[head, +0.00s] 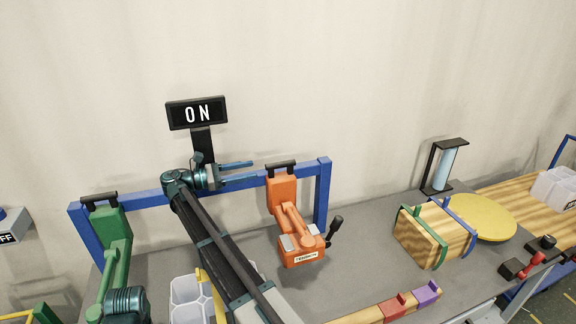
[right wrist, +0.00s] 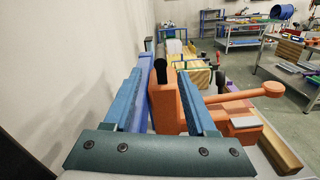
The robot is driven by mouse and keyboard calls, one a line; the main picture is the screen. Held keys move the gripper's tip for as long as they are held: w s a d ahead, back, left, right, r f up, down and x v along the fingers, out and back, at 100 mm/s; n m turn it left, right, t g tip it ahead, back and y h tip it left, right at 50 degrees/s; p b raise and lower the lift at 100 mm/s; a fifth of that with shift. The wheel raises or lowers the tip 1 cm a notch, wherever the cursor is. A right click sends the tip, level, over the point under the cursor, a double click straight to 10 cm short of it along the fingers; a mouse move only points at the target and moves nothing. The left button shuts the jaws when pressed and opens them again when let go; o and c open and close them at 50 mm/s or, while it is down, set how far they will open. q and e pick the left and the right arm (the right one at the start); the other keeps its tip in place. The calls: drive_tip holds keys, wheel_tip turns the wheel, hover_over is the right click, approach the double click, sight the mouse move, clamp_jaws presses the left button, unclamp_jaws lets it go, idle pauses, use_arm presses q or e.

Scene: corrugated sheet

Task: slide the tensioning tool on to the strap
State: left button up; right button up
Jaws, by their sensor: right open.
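The orange tool (head: 298,235), its label too small to read surely, hangs from the blue rack by a black top grip (head: 282,166). A bundle of sheets (head: 428,238) on the grey table carries a green strap (head: 411,224) and a blue strap (head: 459,222). I cannot tell which strap the task means. My right gripper (head: 252,171) is open, its fingers pointing right, just left of the orange tool's upper part. In the right wrist view the orange tool (right wrist: 163,108) shows ahead between the fingers; contact cannot be told. My left gripper is out of view.
A blue rack (head: 240,182) stands at the wall, with a green tool (head: 115,240) at its left end. A black ON sign (head: 197,113) rises behind it. A yellow disc (head: 482,217) lies beside the bundle. White bins (head: 188,295) stand at the front.

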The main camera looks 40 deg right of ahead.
sight(288, 163)
drive_tip(key=x, duration=1.3)
drive_tip(key=shift+s+d+f, duration=0.1)
drive_tip(key=shift+d, duration=0.25)
drive_tip(key=shift+c, duration=0.2)
clamp_jaws()
idle(0.8)
